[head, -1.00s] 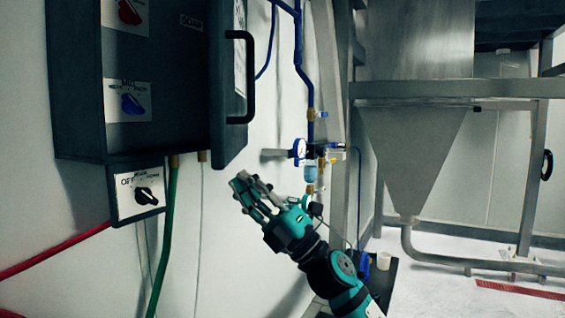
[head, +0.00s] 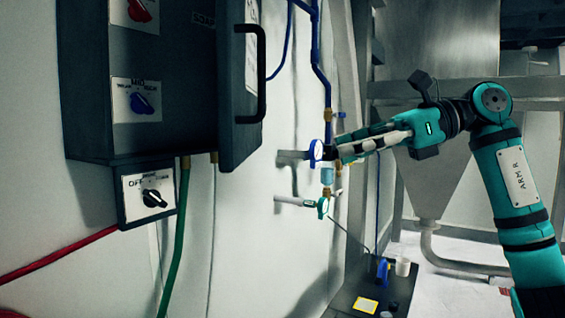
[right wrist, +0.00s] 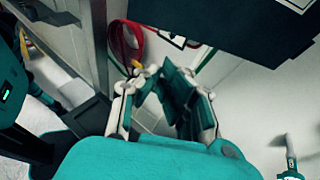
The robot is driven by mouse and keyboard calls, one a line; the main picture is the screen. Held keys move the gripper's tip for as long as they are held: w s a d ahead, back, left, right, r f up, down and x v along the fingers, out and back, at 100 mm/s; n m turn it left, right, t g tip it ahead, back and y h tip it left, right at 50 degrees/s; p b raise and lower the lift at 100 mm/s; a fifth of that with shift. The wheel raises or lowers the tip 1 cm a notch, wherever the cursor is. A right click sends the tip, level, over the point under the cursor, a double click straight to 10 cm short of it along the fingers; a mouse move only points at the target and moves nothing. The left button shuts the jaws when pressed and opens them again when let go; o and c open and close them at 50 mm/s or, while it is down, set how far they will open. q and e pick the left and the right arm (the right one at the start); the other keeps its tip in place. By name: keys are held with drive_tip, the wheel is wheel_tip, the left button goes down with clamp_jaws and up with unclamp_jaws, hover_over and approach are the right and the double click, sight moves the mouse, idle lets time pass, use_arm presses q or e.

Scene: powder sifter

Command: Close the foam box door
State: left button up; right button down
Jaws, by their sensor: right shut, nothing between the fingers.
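The dark foam box (head: 85,75) is mounted on the wall at upper left in the head view. Its door (head: 238,125) stands open at the box's right side, swung outward. A black bar handle (head: 261,85) is on the door. My right gripper (head: 340,151) is shut and empty, to the right of and lower than the handle, apart from the door. It overlaps the gauge and valve area in the picture; contact there cannot be told. It also shows in the right wrist view (right wrist: 165,78), with a dark box edge (right wrist: 215,25) above. My left gripper is not in view.
A blue pipe (head: 321,65) with a gauge (head: 316,151) and a teal-handled valve (head: 322,207) runs down the wall. A switch box (head: 134,208) and a green hose (head: 177,225) hang below the foam box. A metal hopper (head: 430,190) stands at right.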

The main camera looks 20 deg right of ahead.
use_arm(q)
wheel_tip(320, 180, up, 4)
drive_tip(key=p, duration=0.3)
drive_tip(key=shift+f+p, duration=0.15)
drive_tip(key=shift+p, duration=0.25)
use_arm(e)
drive_tip(key=r+x, duration=0.1)
drive_tip(key=x, duration=1.3)
drive_tip(key=shift+w, duration=0.2)
drive_tip(key=shift+a, duration=0.1)
drive_tip(key=shift+a, duration=0.1)
